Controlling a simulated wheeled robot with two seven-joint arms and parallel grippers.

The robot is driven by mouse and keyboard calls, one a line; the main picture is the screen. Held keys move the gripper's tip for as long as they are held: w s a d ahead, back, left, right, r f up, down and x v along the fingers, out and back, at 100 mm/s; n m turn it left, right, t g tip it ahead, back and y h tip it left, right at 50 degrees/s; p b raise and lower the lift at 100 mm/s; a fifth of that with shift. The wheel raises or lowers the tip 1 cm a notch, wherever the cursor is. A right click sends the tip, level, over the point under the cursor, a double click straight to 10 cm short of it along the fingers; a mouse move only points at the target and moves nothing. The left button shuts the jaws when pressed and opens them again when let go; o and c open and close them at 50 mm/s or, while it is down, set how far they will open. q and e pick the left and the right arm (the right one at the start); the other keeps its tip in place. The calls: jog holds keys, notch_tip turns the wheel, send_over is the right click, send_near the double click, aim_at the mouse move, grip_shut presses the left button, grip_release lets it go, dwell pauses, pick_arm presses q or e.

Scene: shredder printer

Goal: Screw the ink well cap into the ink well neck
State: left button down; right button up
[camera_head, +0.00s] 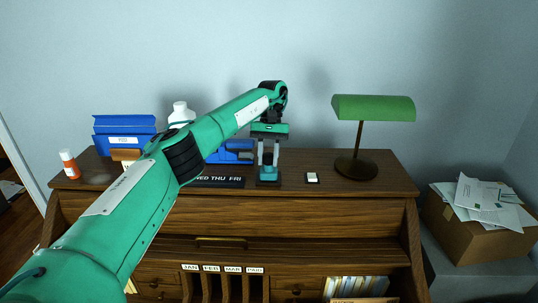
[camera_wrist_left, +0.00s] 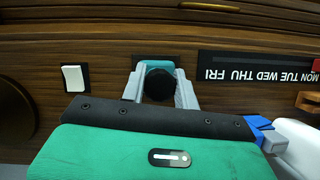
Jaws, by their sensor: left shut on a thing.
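The ink well (camera_head: 268,177) looks like a small teal block on the desk top, near its middle. In the left wrist view part of its teal body (camera_wrist_left: 158,60) shows beyond the fingers. The round black ink well cap (camera_wrist_left: 160,84) is between the fingers, over the ink well. My left gripper (camera_head: 268,163) points down at the ink well and is shut on the cap, with a finger on each side. In the left wrist view the gripper (camera_wrist_left: 160,76) hides the neck, so I cannot tell how far the cap is seated. My right gripper is not in view.
A green desk lamp (camera_head: 374,107) stands to the right, past a small white-topped switch (camera_head: 312,177). A weekday strip (camera_head: 222,182) lies left of the ink well. Blue boxes (camera_head: 124,138), a white bottle (camera_head: 181,112) and an orange bottle (camera_head: 69,164) stand further left.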

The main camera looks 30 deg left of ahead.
aim_at(267, 157)
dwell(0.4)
pick_arm(q)
jog(key=c, duration=0.7)
grip_release()
jog(key=shift+a, duration=0.1)
jog(key=shift+o, duration=0.2)
jog(key=shift+r, duration=0.1)
notch_tip(267, 157, up, 3)
jog(key=p, duration=0.3)
jog(key=shift+r, duration=0.2)
jog(key=shift+f, duration=0.1)
